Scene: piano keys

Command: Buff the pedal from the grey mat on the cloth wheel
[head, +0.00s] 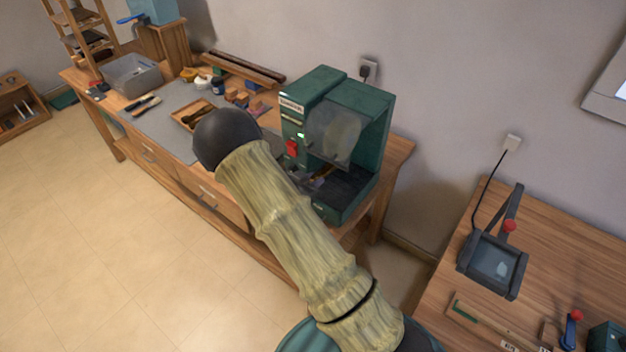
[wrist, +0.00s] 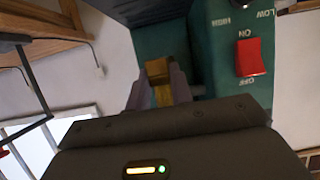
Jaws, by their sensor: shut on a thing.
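The green buffing machine (head: 365,110) stands at the bench's right end. Its pale cloth wheel (head: 342,138) shows behind a hazy shield in the head view. My gripper (wrist: 158,92) is shut on a brass-coloured piece, the pedal (wrist: 158,72), close to the machine's front. Only part of the pedal shows between the fingers. In the head view my gripper is mostly hidden by my arm, low at the machine's opening. The red switch (wrist: 249,57) also shows in the head view (head: 292,147); I cannot tell its setting. Contact between pedal and wheel cannot be seen. The grey mat (head: 160,124) lies on the bench.
A wooden tray (head: 181,121) with a dark item sits on the mat, beside jars and small blocks. A grey bin (head: 133,76) stands farther left. A second table (head: 450,285) at right holds a dark framed device (head: 493,262). The floor at left is clear.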

